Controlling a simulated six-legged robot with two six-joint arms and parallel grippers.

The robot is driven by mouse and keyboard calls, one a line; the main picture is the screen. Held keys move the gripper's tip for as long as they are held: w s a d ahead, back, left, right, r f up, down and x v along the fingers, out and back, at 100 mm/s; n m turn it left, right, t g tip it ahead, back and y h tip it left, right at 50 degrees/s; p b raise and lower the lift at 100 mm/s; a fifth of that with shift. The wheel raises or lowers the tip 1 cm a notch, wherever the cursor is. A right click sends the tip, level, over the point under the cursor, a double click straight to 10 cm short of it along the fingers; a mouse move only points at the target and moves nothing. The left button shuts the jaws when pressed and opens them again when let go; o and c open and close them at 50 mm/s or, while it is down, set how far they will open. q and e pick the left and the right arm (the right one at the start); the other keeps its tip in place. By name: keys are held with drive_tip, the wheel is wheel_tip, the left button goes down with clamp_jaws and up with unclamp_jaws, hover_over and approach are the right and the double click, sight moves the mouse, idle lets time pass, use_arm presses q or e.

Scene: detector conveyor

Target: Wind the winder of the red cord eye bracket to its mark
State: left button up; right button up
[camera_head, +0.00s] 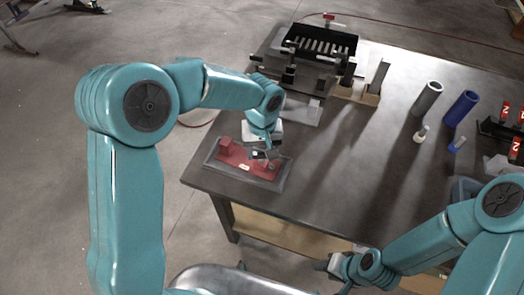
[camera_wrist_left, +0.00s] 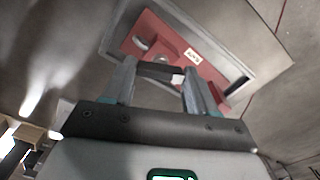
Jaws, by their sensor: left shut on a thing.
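The red cord eye bracket (camera_head: 232,154) lies on a grey base plate (camera_head: 215,167) near the table's front left corner. It also shows in the left wrist view (camera_wrist_left: 207,70), with a small pale label on it. My left gripper (camera_head: 262,154) reaches down over the bracket's right part. In the wrist view its fingers (camera_wrist_left: 158,74) stand on either side of a dark bar with a whitish end, the winder (camera_wrist_left: 157,71), and are shut on it. The winder's mark cannot be made out. My right gripper (camera_head: 340,267) is low, in front of the table, its jaws too small to read.
A dark slotted machine (camera_head: 318,52) stands at the back of the table (camera_head: 340,160). Grey (camera_head: 427,98) and blue (camera_head: 461,108) cylinders stand at the right, near dark holders with red number tags (camera_head: 515,149). The table's middle is clear.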

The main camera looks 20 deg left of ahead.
sight(262, 154)
use_arm(q)
drive_tip(key=m+b, duration=0.1)
drive_tip(key=m, duration=0.4)
drive_tip(key=shift+w+m, duration=0.1)
drive_tip(key=shift+m, duration=0.2)
idle(0.4)
drive_tip(key=o, duration=1.1)
drive_tip(key=shift+c, duration=0.2)
wheel_tip(262, 154, up, 16)
drive_tip(key=shift+r, duration=0.2)
